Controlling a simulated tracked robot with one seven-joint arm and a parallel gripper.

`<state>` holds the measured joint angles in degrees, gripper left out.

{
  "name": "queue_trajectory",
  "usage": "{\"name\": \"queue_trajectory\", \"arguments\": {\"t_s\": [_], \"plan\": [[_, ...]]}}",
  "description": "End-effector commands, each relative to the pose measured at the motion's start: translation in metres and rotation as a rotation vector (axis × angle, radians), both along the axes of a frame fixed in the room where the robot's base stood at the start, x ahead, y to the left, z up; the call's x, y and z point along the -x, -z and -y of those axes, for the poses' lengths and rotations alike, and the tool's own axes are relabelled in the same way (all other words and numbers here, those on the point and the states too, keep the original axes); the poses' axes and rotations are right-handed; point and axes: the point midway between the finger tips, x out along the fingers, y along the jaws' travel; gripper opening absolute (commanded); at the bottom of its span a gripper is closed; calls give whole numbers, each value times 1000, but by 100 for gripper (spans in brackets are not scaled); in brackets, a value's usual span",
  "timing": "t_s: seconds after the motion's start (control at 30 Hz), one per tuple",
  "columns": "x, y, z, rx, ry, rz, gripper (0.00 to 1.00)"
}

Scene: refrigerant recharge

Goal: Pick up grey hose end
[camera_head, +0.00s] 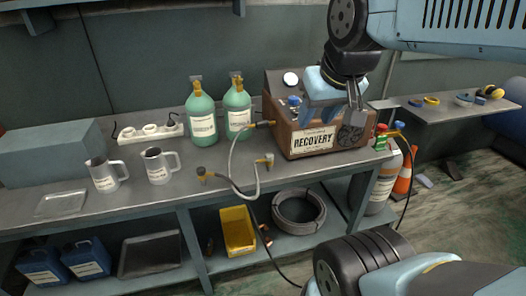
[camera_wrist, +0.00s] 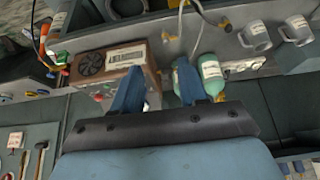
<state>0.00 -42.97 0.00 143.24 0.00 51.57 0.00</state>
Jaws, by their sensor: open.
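My gripper (camera_head: 321,114) is open and empty, in front of and above the recovery machine in the head view, apart from the hose end. Its two blue fingers (camera_wrist: 159,88) show spread in the wrist view.
A black hose with a brass end (camera_head: 203,174) lies left of the grey one and hangs off the bench. Green cylinders (camera_head: 203,125) and mugs (camera_head: 158,168) stand on the bench. A yellow bin (camera_head: 238,230) and coiled hose (camera_head: 300,208) sit on the lower shelf.

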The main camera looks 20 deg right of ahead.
Motion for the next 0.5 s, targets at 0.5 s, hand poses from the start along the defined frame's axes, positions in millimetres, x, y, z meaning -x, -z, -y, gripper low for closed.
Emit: {"name": "queue_trajectory", "arguments": {"t_s": [0.5], "plan": [[-33, 1, -4, 16, -17, -58, 61]]}}
